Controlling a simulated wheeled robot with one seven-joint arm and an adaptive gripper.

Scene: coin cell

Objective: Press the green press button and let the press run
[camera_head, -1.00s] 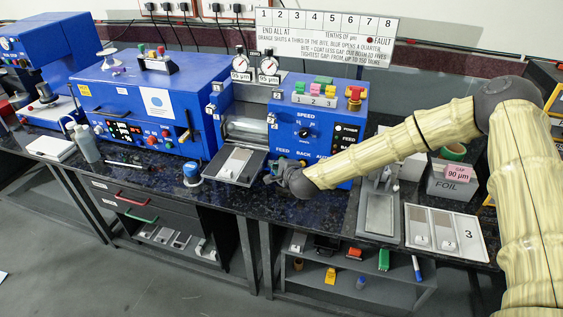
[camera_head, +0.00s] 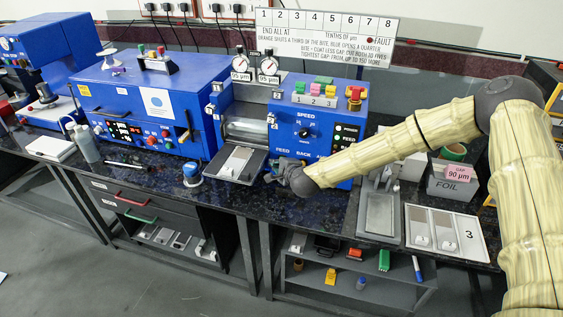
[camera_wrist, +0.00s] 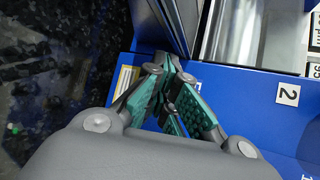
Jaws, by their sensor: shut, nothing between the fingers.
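My gripper (camera_head: 275,172) is shut and empty, low at the front left of the blue roller machine (camera_head: 290,148). In the wrist view its green-padded fingertips (camera_wrist: 168,62) meet beside a blue panel and a yellow-white label (camera_wrist: 126,78); contact is unclear. Green and pink keys (camera_head: 316,88) numbered 1 to 3 and a red knob (camera_head: 355,94) stand on the machine's top. Its front bears a speed dial (camera_head: 304,133) and the words FEED, BACK and AUTO; my arm covers part of this row. No green button labelled as a press shows clearly.
A tray (camera_head: 252,181) with a pale strip lies left of my gripper, below metal rollers (camera_head: 246,130). A blue-capped jar (camera_head: 191,173) stands farther left. A blue oven-like box (camera_head: 140,85) and another blue machine (camera_head: 35,50) stand at left. Flat panels (camera_head: 478,235) lie at right.

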